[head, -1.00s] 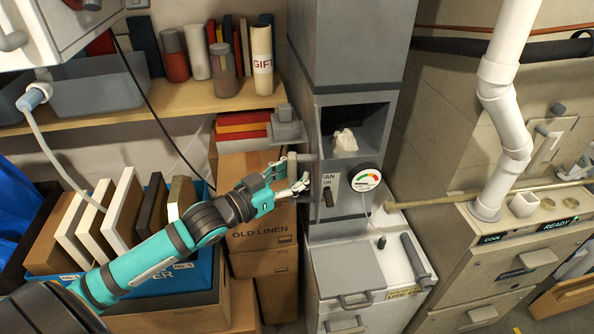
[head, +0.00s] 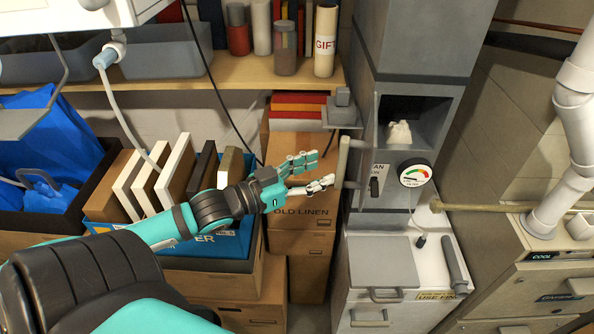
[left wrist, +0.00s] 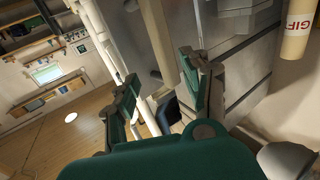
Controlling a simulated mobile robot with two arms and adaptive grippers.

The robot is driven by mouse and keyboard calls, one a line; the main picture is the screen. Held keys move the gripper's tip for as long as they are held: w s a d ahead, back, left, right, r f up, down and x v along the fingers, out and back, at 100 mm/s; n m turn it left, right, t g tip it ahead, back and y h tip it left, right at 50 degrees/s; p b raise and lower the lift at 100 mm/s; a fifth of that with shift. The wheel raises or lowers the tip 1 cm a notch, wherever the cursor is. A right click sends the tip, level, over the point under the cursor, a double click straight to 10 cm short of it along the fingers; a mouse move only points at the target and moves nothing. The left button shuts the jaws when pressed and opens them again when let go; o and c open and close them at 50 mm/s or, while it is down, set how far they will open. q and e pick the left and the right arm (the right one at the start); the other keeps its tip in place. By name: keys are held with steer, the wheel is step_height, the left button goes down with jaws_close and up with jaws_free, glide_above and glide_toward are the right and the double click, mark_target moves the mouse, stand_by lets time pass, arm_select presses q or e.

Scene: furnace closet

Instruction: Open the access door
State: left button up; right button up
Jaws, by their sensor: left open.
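The grey furnace cabinet (head: 427,45) stands right of centre in the head view, with a square opening holding a small white object (head: 400,133). The access door (head: 369,125) seems to be the narrow grey panel at the left side of this opening, seen nearly edge-on. A pale upright handle (head: 342,158) sticks out to its left. My left gripper (head: 320,171) is open and empty, just left of the handle; contact is hard to tell. In the left wrist view its two fingers (left wrist: 165,95) are spread, with grey surfaces beyond. My right gripper is not in view.
Cardboard boxes (head: 309,252) stand below my left gripper. A shelf (head: 200,80) with jars is behind. A white pipe (head: 572,125) rises at right.

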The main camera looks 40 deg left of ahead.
arm_select(q)
steer(key=shift+v, duration=2.1)
